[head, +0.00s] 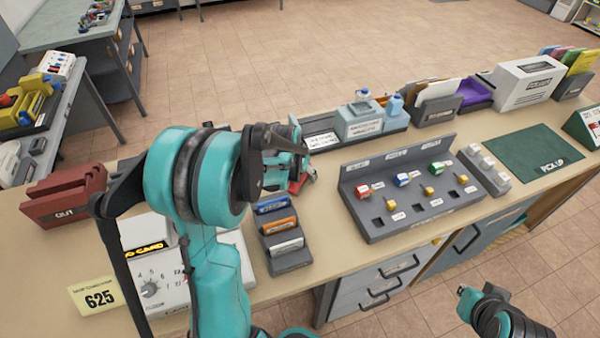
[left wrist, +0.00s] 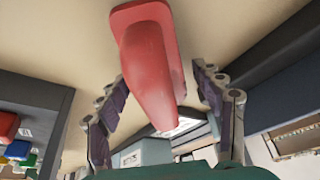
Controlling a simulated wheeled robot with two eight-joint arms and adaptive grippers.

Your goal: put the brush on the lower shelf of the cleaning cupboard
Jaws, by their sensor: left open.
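The brush (head: 306,174) is red and lies on the counter, mostly hidden behind my left gripper (head: 290,160) in the head view. In the left wrist view the brush (left wrist: 150,65) shows a flat red base and a rounded red handle. The left gripper's fingers (left wrist: 165,105) stand apart on either side of the handle, open. I cannot tell whether either finger touches it. My right gripper (head: 480,305) is low at the bottom right, in front of the counter, away from the brush; its jaw state is unclear. I cannot make out the cleaning cupboard for certain.
The counter (head: 330,257) holds a grey key-like peg board (head: 400,212), a small card rack (head: 283,240), a red OUT tray (head: 62,205), a scale (head: 160,285) and a blue-grey dispenser (head: 360,122). Grey drawers (head: 375,285) are below. Open floor (head: 270,60) lies beyond.

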